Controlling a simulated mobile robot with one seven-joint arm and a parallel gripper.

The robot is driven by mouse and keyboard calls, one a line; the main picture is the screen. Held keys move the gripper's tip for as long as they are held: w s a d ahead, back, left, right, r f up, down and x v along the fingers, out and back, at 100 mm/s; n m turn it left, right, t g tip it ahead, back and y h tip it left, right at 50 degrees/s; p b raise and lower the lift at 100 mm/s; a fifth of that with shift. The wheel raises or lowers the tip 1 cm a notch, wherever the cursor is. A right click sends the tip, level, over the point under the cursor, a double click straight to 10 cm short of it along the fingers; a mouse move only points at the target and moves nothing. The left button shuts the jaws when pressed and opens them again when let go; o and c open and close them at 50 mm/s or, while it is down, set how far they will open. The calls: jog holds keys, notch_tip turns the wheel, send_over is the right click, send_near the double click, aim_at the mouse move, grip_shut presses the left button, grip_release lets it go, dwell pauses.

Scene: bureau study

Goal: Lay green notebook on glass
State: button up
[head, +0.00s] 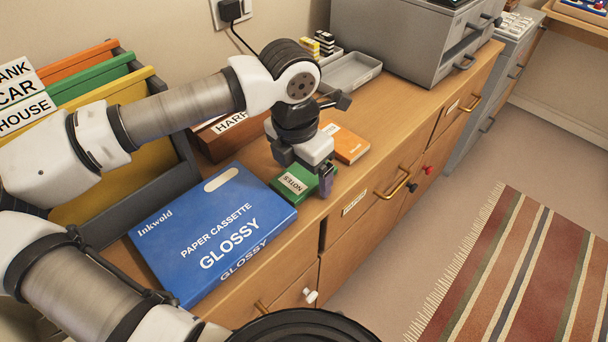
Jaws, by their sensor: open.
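The green notebook (290,183), labelled NOTES, lies on the wooden cabinet top close to its front edge, between the blue paper box and an orange notebook. My gripper (323,184) is open and points down at the notebook's right end. One finger shows in front of that end. My gripper's body hides part of the notebook, and I cannot tell whether the other finger is behind it or whether they touch. No glass can be made out in this view.
A blue paper box (212,226) lies left of the green notebook, and the orange notebook (346,144) lies just behind right. A grey tray (351,73) and a grey machine (408,38) stand farther back. Coloured folders (100,80) stand at left. Drawer handles (394,187) stick out in front.

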jog(key=c, duration=1.2)
jog(key=shift+r, duration=0.1)
